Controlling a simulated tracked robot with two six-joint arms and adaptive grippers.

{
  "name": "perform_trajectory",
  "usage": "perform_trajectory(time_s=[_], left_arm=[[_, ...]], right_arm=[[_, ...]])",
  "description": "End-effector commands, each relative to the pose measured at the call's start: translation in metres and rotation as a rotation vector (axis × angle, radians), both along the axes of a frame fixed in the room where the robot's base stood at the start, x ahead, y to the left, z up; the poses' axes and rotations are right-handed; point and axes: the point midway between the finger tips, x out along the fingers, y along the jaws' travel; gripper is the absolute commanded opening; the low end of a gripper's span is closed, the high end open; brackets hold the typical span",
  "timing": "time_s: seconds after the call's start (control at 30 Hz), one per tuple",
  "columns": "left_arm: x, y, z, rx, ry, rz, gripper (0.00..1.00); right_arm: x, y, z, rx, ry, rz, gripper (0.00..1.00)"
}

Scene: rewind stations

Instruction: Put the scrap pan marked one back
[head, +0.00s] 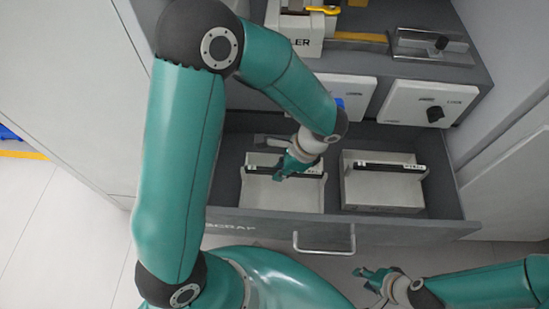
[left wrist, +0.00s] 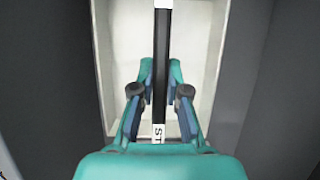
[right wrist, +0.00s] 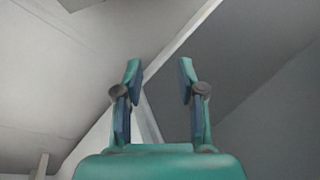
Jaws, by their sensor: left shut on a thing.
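A white scrap pan (head: 285,195) sits in the left half of the open drawer, and it also fills the middle of the left wrist view (left wrist: 205,70). A dark bar (left wrist: 161,45) with a small white label runs across its top. My left gripper (head: 283,172) is shut on this bar, with one finger on each side. The label is cut off and partly hidden, so I cannot tell the pan's number. A second white pan (head: 382,190) sits in the right half of the drawer. My right gripper (head: 366,274) is open and empty, outside the drawer.
The open grey drawer (head: 440,229) has a front handle (head: 323,251) and lettering reading SCRAP, partly hidden. The station top (head: 375,62) holds machine parts. A gap separates the two pans.

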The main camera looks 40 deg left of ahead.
Motion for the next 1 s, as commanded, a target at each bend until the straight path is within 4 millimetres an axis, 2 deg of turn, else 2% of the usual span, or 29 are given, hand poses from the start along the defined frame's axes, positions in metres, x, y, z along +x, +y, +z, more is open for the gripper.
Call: perform_trajectory(time_s=[0.2,0.3,0.63,0.67,0.77,0.8,1.0], left_arm=[[0.017,0.023,0.001,0.0,-0.003,0.006,0.0],[0.022,0.03,-0.006,0.001,0.001,0.001,0.0],[0.023,0.03,-0.009,0.0,0.0,-0.001,0.0],[0.023,0.03,-0.008,0.0,0.0,-0.001,0.19],[0.023,0.03,-0.008,0.0,0.0,-0.001,0.35],[0.023,0.03,-0.008,0.0,0.0,-0.001,0.39],[0.023,0.03,-0.008,0.0,0.0,-0.001,0.39]], right_arm=[[0.0,0.0,0.002,0.0,0.0,0.0,0.39],[0.0,0.0,0.002,0.0,0.0,0.0,0.39],[0.0,0.0,0.0,0.0,0.0,0.0,0.39],[0.0,0.0,0.001,0.0,0.0,0.0,0.39],[0.0,0.0,0.001,0.0,0.0,0.0,0.39],[0.0,0.0,0.001,0.0,0.0,0.0,0.39],[0.0,0.0,0.001,0.0,0.0,0.0,0.39]])
